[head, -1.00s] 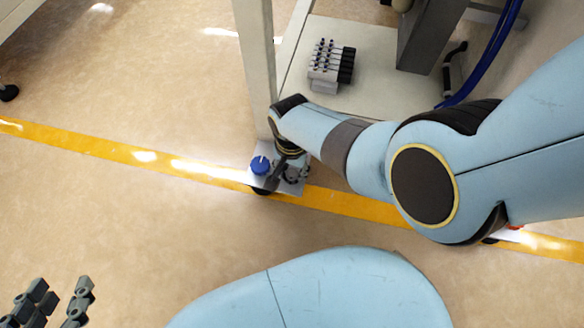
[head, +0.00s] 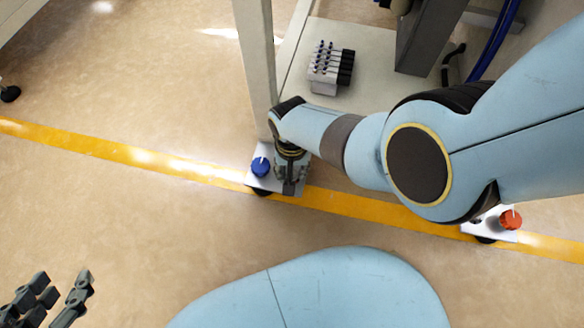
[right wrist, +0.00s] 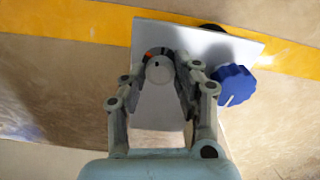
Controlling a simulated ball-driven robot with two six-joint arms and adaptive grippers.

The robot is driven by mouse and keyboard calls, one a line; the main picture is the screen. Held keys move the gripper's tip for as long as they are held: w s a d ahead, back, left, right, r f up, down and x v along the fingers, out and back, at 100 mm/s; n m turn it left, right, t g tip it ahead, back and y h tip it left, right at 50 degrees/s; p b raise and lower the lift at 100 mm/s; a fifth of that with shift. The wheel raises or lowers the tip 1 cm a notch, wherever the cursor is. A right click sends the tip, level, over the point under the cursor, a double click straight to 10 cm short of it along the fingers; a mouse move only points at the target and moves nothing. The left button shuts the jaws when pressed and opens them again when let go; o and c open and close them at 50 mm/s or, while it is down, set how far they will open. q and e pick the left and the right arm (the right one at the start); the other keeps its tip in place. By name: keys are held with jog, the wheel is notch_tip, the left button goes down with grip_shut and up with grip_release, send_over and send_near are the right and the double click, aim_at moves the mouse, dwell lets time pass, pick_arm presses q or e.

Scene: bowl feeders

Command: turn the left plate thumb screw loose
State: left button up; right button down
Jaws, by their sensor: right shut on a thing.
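The left plate (head: 256,181) is a pale metal plate low at the post's foot, with a blue knob (head: 261,167) on it. The plate (right wrist: 215,45) and blue knob (right wrist: 232,86) also show in the right wrist view. The thumb screw (right wrist: 158,72), a round grey head, sits between my right fingertips. My right gripper (right wrist: 165,60) is shut on it, pointing at the plate. In the head view, the right gripper (head: 289,184) hides the screw. My left gripper (head: 60,290) is open and empty at the lower left, far from the plate.
A pale post (head: 257,65) rises beside the plate. A valve block (head: 328,70) lies on the machine's base panel behind my right arm. An orange knob (head: 511,219) on another plate is at the right. The floor at left is open, crossed by a yellow line (head: 110,147).

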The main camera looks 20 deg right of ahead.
jog(key=n, duration=0.6)
jog(key=shift+p, duration=0.4)
jog(key=n, duration=0.5)
jog(key=shift+n, duration=0.3)
pick_arm(q)
jog(key=shift+w+r+g, duration=0.1)
jog(key=shift+r+g, duration=0.45)
jog(key=shift+g, duration=0.35)
jog(key=shift+w+r, duration=0.1)
pick_arm(e)
jog(key=shift+n, duration=0.3)
jog(key=c, duration=1)
grip_release()
